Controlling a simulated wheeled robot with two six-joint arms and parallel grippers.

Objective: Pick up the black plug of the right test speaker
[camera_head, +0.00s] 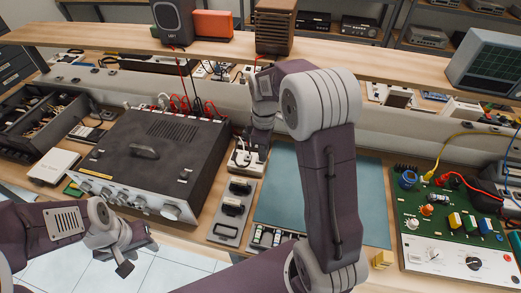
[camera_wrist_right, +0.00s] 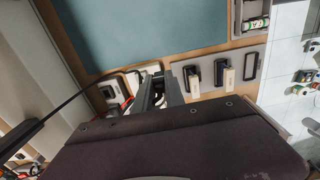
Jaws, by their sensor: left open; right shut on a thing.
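My right gripper (camera_head: 256,140) is over the white socket strip (camera_head: 248,163), between the amplifier and the blue-green mat. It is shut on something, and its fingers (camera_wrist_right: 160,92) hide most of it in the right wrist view. I cannot tell whether this is the black plug. A thin black cable (camera_wrist_right: 76,97) runs close by the fingers in that view. The brown wooden speaker (camera_head: 275,27) stands on the shelf at the right, the dark grey speaker (camera_head: 174,20) at the left. My left gripper (camera_head: 125,252) is open and empty, low at the left in front of the amplifier.
The dark amplifier (camera_head: 150,150) has red and black plugs at its back. A grey holder (camera_head: 228,227) with black-handled pieces lies beside the mat (camera_head: 285,185). A green circuit board (camera_head: 450,215) with wires is at the right. The mat is mostly clear, under my right arm.

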